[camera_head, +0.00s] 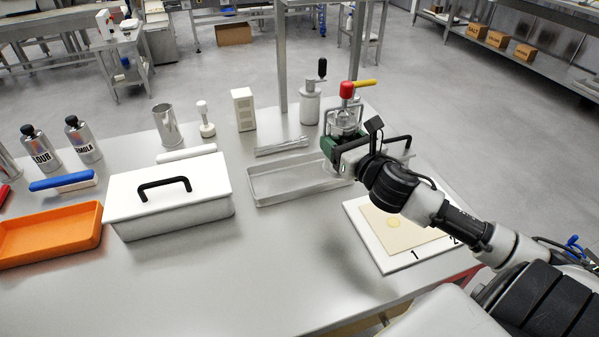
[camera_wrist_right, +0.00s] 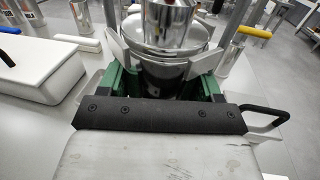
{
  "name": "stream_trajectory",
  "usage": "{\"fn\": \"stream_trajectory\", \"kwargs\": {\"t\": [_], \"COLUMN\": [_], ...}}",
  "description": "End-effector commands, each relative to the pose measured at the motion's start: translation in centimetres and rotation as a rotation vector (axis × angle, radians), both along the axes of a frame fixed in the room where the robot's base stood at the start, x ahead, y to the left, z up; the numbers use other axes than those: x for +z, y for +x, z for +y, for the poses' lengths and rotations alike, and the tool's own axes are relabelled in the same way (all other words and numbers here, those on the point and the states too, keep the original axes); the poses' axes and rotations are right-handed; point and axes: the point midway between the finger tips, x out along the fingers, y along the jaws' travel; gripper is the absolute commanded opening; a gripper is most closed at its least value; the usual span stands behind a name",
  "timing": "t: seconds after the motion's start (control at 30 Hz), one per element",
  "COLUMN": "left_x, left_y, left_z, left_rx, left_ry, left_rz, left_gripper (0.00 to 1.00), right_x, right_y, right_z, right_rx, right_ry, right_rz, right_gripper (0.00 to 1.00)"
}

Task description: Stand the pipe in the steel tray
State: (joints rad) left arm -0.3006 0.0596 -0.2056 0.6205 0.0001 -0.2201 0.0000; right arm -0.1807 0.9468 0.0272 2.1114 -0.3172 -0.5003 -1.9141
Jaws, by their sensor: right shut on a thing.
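The thing I take for the pipe (camera_head: 346,118) is a steel cylinder with a red knob and a yellow lever on top. My right gripper (camera_head: 340,150), with green fingers, is shut around it and holds it roughly upright. It also shows in the right wrist view (camera_wrist_right: 168,40), with the gripper fingers (camera_wrist_right: 165,80) on both sides. The shallow, empty steel tray (camera_head: 262,199) lies on the table, just left of the gripper. The pipe's lower end is near the tray's right end; I cannot tell whether it touches. My left gripper is not in view.
A white lidded box (camera_head: 205,212) stands left of the tray. A similar dispenser with a black handle (camera_head: 310,105) and a table post (camera_head: 281,60) stand behind. A white board (camera_head: 400,262) with a pale sheet lies in front right. The front middle table is clear.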

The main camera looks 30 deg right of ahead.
Motion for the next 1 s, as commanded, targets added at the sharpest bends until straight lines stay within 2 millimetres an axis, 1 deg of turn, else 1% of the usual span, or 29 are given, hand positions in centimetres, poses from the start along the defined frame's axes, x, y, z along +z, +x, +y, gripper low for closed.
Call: {"fn": "stream_trajectory", "kwargs": {"t": [0.03,0.13,0.23,0.5,0.6,0.7,0.83,1.0], "left_x": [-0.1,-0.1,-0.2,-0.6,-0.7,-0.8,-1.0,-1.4], "left_y": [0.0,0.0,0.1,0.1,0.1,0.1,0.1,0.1], "left_z": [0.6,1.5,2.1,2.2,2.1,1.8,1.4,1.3], "left_rx": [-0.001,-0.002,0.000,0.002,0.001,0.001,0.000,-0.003], "left_ry": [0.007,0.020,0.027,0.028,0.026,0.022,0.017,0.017], "left_rz": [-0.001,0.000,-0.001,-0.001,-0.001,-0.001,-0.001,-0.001], "left_gripper": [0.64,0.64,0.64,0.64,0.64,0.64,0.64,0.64], "right_x": [0.0,-0.5,-1.6,-5.2,-6.0,-6.5,-7.3,-9.9], "right_y": [0.2,1.3,3.2,8.8,10.2,11.0,11.3,11.3], "right_z": [-0.2,-0.1,0.5,2.1,2.5,2.7,2.9,2.9], "right_rx": [-0.006,-0.011,-0.011,-0.009,-0.009,-0.007,-0.007,-0.008], "right_ry": [0.001,0.006,0.009,0.007,0.005,0.002,0.003,0.004], "right_rz": [-0.004,-0.006,-0.007,-0.005,-0.005,-0.006,-0.003,-0.001], "right_gripper": [0.27,0.27,0.27,0.27,0.27,0.27,0.27,0.27]}}
